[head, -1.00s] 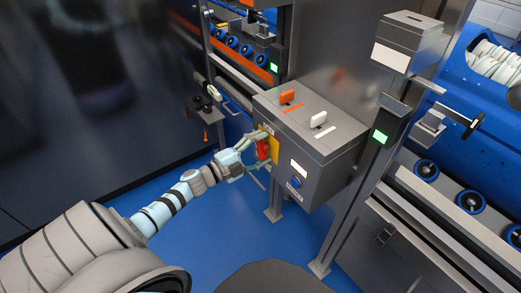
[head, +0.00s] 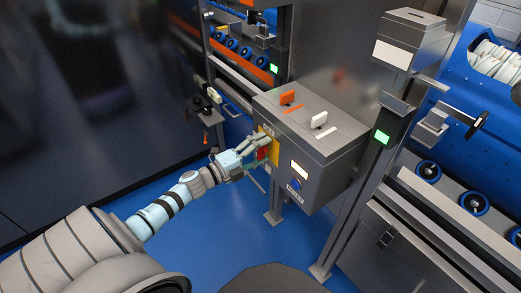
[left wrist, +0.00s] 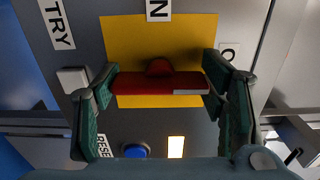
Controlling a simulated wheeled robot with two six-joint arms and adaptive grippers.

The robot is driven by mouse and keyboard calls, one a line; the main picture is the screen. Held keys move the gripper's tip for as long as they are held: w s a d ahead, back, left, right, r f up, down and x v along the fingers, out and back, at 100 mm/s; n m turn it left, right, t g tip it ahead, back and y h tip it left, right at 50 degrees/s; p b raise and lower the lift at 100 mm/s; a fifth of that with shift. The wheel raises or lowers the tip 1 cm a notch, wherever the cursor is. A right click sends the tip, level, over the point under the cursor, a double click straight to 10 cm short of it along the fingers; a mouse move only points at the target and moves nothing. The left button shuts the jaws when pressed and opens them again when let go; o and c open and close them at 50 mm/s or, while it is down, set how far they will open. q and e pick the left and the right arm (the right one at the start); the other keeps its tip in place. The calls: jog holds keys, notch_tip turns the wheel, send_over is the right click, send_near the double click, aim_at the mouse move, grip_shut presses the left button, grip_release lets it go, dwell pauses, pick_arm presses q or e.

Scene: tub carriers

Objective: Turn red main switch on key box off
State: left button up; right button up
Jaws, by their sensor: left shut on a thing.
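The key box (head: 322,150) is a grey box with a sloped top on a post. On its front is a yellow plate (head: 275,148) carrying the red main switch (head: 262,154). In the left wrist view the red switch (left wrist: 150,84) lies lengthwise across the yellow plate (left wrist: 122,40). My left gripper (head: 261,147) is at the plate; its green fingers (left wrist: 162,80) are shut on the two ends of the red switch. My right gripper is not in view.
An orange key (head: 287,97) and a white key (head: 319,121) stand on the box top. A blue button (head: 295,184) and a lit white panel (head: 299,168) are on the front. Machine frames with blue rollers (head: 428,171) flank the box. Blue floor (head: 215,235) is clear below.

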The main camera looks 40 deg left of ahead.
pick_arm(q)
jog(key=o, duration=1.2)
jog(key=shift+c, duration=0.2)
jog(key=v, duration=1.2)
